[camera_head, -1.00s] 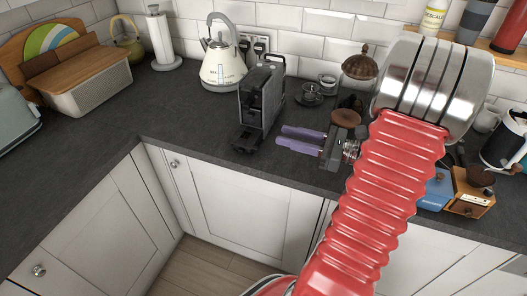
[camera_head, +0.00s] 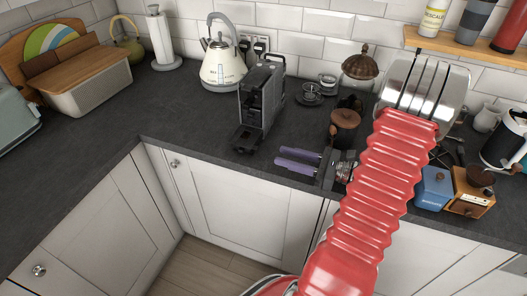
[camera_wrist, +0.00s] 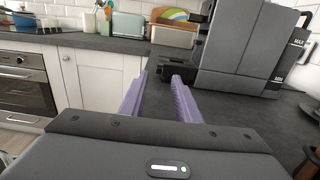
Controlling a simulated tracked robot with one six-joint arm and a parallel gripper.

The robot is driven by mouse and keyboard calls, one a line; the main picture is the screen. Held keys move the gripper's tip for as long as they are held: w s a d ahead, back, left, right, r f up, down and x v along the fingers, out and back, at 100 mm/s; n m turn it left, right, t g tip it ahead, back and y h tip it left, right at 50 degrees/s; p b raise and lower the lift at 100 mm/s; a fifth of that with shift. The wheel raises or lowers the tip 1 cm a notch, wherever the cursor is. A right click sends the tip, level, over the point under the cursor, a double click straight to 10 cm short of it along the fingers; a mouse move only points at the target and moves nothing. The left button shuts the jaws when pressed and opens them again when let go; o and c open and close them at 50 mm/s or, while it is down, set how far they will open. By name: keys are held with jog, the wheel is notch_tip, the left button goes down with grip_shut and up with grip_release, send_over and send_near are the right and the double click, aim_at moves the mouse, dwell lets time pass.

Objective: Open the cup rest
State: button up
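The grey and black coffee machine (camera_head: 262,97) stands on the slate worktop, with its front towards the lower left. A black tray-like part (camera_head: 244,139) juts from its lower front; I take this as the cup rest, but cannot tell its exact position. The machine (camera_wrist: 235,50) fills the upper right of the wrist view, with a dark part (camera_wrist: 172,37) sticking out to its left. My gripper (camera_head: 283,158) is to the right of the machine, its two purple fingers apart. In the wrist view my gripper (camera_wrist: 162,76) is empty, with the fingertips short of the machine.
A cream kettle (camera_head: 222,62) stands behind the machine.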

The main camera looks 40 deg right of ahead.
jog(key=x, duration=0.7)
jog(key=shift+w+a, duration=0.15)
jog(key=shift+c, duration=0.5)
grip_shut()
jog(key=shift+a, duration=0.25)
jog(key=shift+d, duration=0.1)
